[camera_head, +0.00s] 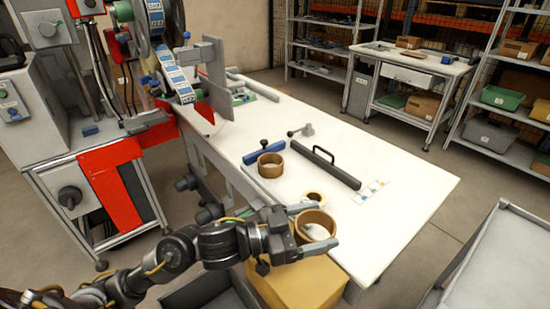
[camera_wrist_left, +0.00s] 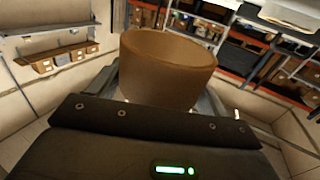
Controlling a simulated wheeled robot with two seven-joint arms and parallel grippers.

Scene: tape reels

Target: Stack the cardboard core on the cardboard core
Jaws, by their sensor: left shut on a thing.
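A brown cardboard core (camera_head: 316,220) is between the fingers of my left gripper (camera_head: 318,228), which is shut on it near the front edge of the white table. The same held core fills the middle of the left wrist view (camera_wrist_left: 168,75), its open end tilted upward. A second brown cardboard core (camera_head: 271,169) stands on the table farther back, next to a blue tool. The held core is in front and to the right of it, apart from it. My right gripper is not in view.
A long dark bar with a handle (camera_head: 326,167) and a blue clamp-like tool (camera_head: 263,152) lie on the white table (camera_head: 420,190). A cardboard box (camera_head: 295,285) stands below the gripper. The table's right side is clear.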

